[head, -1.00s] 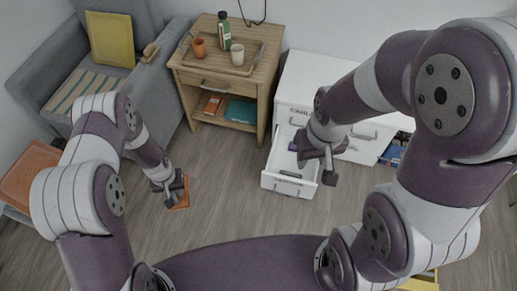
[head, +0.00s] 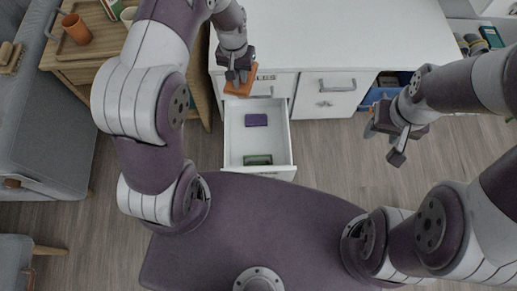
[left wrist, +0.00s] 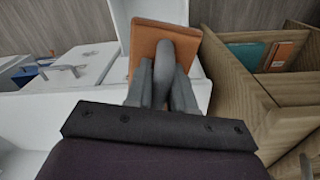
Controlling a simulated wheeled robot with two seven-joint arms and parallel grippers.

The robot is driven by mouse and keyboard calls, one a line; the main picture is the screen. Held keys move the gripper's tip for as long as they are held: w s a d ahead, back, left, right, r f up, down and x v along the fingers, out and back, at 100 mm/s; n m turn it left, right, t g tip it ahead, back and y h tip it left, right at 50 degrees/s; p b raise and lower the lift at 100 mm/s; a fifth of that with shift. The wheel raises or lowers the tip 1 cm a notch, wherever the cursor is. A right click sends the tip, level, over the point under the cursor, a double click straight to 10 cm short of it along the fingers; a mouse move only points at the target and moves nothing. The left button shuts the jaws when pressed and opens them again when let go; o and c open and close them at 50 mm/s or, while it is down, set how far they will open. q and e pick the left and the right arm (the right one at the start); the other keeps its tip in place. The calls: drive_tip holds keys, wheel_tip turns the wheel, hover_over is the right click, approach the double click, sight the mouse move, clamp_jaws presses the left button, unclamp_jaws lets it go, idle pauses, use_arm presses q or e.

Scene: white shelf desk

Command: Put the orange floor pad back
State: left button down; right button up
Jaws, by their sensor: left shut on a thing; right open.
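An orange pad (head: 241,84) is held in my left gripper (head: 238,77), which is shut on it. The pad is above the back left of an open white drawer (head: 232,140). In the left wrist view the orange pad (left wrist: 150,42) is flat and square, partly covered by the fingers. The drawer holds a purple item (head: 256,120) towards the back and a green item (head: 258,160) at the front. My right gripper (head: 397,143) is open and empty, off to the right over the floor.
The white desk (head: 330,30) stands behind the drawer, with a closed drawer front (head: 323,95) to the right. A wooden side table (head: 75,60) with an orange cup (head: 76,28) is at the left. Floor is clear right of the drawer.

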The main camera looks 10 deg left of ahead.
use_arm(q)
wheel_tip(320, 180, down, 7)
drive_tip(key=b, duration=1.1)
drive_tip(key=shift+s, duration=0.1)
drive_tip(key=d+f+n+b, duration=0.1)
drive_tip(key=f+b, duration=0.5)
drive_tip(key=f, duration=0.8)
drive_tip(key=w+d+f+n+b, duration=0.1)
drive_tip(key=f+b, duration=0.5)
drive_tip(key=f, duration=0.7)
drive_tip(key=d+f+n+b, duration=0.1)
drive_tip(key=f+b, duration=0.6)
drive_tip(key=f, duration=0.7)
drive_tip(key=shift+w+d+f, duration=0.2)
drive_tip(key=shift+d, duration=0.25)
drive_tip(key=shift+w+d+f, duration=0.15)
drive_tip(key=shift+d, duration=0.3)
drive_tip(key=shift+r, duration=0.2)
drive_tip(key=c, duration=1.4)
unclamp_jaws()
drive_tip(key=shift+f, duration=0.15)
drive_tip(key=o, duration=0.4)
use_arm(e)
wheel_tip(320, 180, down, 33)
